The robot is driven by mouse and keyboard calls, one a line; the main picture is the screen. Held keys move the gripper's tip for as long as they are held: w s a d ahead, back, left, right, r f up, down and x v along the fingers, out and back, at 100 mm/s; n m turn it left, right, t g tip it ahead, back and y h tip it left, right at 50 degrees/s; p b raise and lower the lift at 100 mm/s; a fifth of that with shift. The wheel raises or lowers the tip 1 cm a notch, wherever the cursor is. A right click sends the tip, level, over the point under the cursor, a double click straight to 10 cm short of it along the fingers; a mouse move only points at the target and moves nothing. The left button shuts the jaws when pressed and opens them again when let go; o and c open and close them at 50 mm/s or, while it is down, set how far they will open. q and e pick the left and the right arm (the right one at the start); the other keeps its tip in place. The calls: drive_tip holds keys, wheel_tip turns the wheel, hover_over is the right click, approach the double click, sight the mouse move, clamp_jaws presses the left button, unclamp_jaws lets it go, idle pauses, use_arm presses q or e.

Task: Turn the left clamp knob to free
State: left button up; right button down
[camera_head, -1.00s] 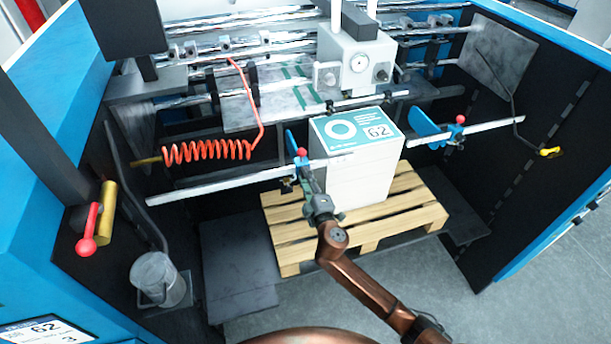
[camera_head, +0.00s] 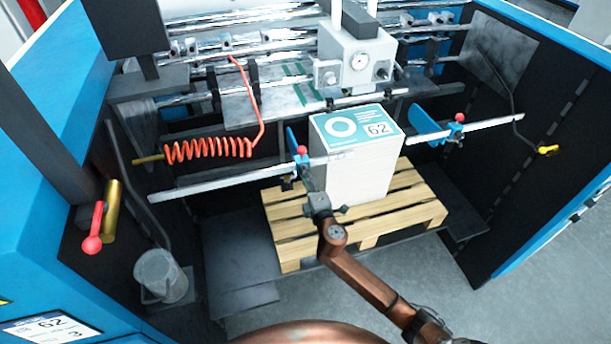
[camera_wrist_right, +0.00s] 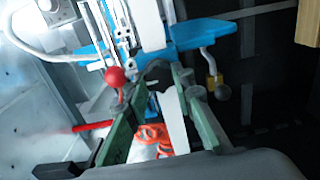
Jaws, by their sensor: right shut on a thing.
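The left clamp is a blue plate (camera_head: 291,139) with a red ball (camera_head: 302,151) on the pale rail, left of the paper stack (camera_head: 355,165). In the right wrist view the red ball (camera_wrist_right: 115,77) and the blue clamp parts (camera_wrist_right: 200,33) show close up. My right gripper (camera_head: 303,178) reaches up to the clamp from below. Its green fingers (camera_wrist_right: 160,85) are around a dark knob (camera_wrist_right: 156,71), shut on it; the fingers partly hide it. The knob's own angle is hard to read. My left gripper is out of view.
The right clamp (camera_head: 440,131) sits on the rail beyond the stack. The stack rests on a wooden pallet (camera_head: 420,212). An orange coiled hose (camera_head: 205,151) hangs left of the clamp. A red-handled lever (camera_head: 93,235) and a grey canister (camera_head: 160,276) are at left.

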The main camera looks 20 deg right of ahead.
drive_tip(key=c, duration=1.7)
unclamp_jaws()
drive_tip(key=shift+o, duration=0.2)
drive_tip(key=s, duration=1.2)
drive_tip(key=shift+d, duration=0.2)
drive_tip(key=shift+f, duration=0.15)
